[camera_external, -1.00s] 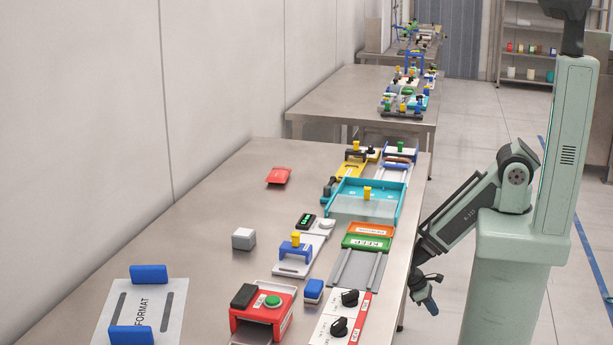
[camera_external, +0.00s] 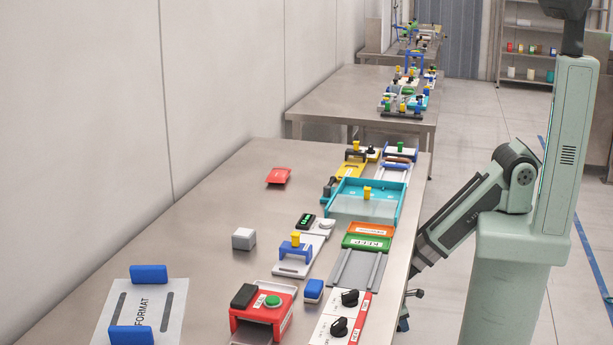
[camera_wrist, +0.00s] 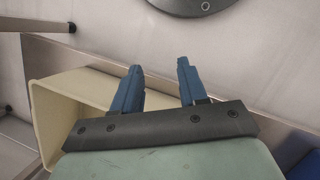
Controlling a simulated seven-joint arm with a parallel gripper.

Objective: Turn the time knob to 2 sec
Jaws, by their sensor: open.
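A white panel (camera_external: 325,326) with two black knobs lies at the near right edge of the table. The upper knob (camera_external: 350,298) and the lower knob (camera_external: 339,327) both show, but their printed scales are too small to read, so I cannot tell which is the time knob. My gripper (camera_external: 404,318) hangs beside the table edge, to the right of the panel and apart from it. In the wrist view my gripper (camera_wrist: 157,85) shows two blue fingers spread apart with nothing between them. The knobs are not in the wrist view.
A red strip (camera_external: 361,318) runs along the panel's right side. A red device (camera_external: 284,317) with a green button and a blue block (camera_external: 313,290) stand left of it. A cream bin (camera_wrist: 50,125) lies below my fingers in the wrist view.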

